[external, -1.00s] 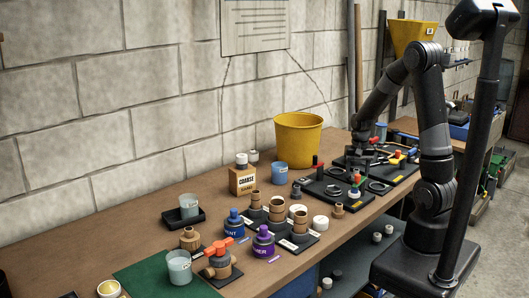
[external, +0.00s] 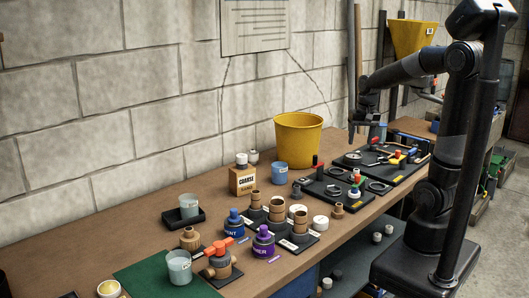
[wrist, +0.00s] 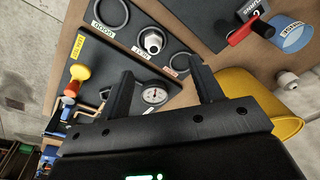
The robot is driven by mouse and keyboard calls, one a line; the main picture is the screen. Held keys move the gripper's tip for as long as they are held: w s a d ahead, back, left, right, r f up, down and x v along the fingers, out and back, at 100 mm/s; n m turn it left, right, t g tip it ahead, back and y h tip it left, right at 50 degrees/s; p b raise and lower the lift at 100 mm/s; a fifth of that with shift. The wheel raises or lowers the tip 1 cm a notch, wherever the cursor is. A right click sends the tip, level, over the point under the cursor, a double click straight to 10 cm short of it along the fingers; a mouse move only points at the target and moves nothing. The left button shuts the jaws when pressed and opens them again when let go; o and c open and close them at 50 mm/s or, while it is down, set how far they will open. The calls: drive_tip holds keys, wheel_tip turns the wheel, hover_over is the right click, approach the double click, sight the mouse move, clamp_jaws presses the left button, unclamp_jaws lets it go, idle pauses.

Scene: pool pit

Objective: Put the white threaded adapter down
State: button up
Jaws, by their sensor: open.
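The white threaded adapter (wrist: 152,40) stands on a black board between dark rings in the wrist view, seen nearly from above. Nothing grips it. In the external view, a small whitish piece with coloured parts (external: 355,191) stands between the rings on the front black board; I cannot tell its details. My gripper (external: 360,140) hangs raised above the boards, apart from everything on them. In the wrist view its two fingers (wrist: 160,85) are spread and empty, with the adapter beyond them.
A pressure gauge (wrist: 154,96) lies on the neighbouring board. A yellow bucket (external: 298,140) stands against the wall, with a blue cup (external: 280,173) beside it. Several cups, fittings and bottles crowd the bench front. The air around my gripper looks clear.

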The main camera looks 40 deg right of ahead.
drive_tip(key=s+a+r+n+t, duration=0.4)
drive_tip(key=s+a+n, duration=0.3)
drive_tip(key=s+a, duration=0.3)
drive_tip(key=shift+s+r, duration=0.6)
drive_tip(key=shift+s, duration=0.25)
